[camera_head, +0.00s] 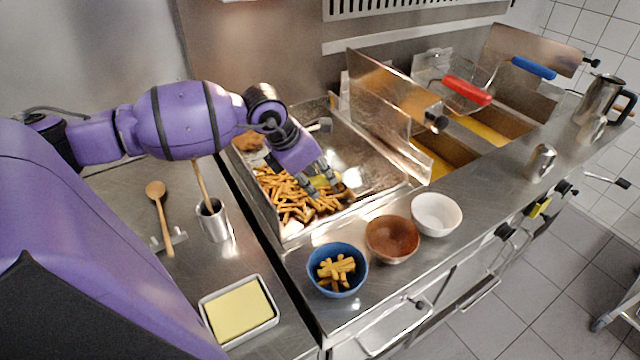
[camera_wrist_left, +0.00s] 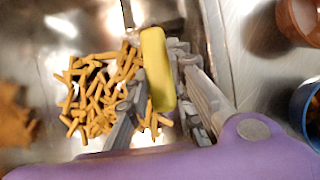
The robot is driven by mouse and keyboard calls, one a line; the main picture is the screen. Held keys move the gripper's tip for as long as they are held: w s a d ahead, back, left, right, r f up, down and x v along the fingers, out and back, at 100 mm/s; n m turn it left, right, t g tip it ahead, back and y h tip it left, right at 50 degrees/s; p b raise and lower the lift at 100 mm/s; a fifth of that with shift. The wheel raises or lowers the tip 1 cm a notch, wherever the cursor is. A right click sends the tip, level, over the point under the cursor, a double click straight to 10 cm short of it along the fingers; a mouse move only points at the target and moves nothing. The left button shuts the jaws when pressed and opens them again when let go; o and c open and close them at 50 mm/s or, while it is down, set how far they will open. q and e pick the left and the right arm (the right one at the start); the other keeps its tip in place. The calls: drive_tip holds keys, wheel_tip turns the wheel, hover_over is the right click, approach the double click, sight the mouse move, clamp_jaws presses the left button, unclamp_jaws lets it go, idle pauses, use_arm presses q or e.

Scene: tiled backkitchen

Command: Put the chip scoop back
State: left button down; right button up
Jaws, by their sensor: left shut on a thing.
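My left gripper (camera_head: 326,186) is low over the chip tray (camera_head: 290,228) in the head view, shut on the yellow handle of the chip scoop (camera_head: 322,181). In the left wrist view the yellow scoop handle (camera_wrist_left: 155,68) stands between the fingers of the left gripper (camera_wrist_left: 160,92). The scoop's metal part is hard to tell from the shiny tray. Chips (camera_head: 283,195) lie heaped in the tray, under and beside the fingers. A blue bowl (camera_head: 337,270) in front of the tray holds several chips. My right gripper does not show.
A brown bowl (camera_head: 392,239) and a white bowl (camera_head: 436,214) stand right of the blue bowl. Fryer baskets with red (camera_head: 466,90) and blue (camera_head: 534,68) handles are at the back right. A steel cup (camera_head: 213,222), wooden spoon (camera_head: 157,192) and butter dish (camera_head: 240,311) stand left.

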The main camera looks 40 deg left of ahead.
use_arm(q)
drive_tip(key=shift+f, duration=0.8)
drive_tip(key=shift+r, duration=0.2)
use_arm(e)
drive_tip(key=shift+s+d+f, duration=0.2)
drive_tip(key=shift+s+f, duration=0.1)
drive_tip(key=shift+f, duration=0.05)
use_arm(q)
drive_tip(key=shift+f, duration=0.3)
drive_tip(key=c, duration=1.5)
unclamp_jaws()
drive_tip(key=shift+c, duration=0.2)
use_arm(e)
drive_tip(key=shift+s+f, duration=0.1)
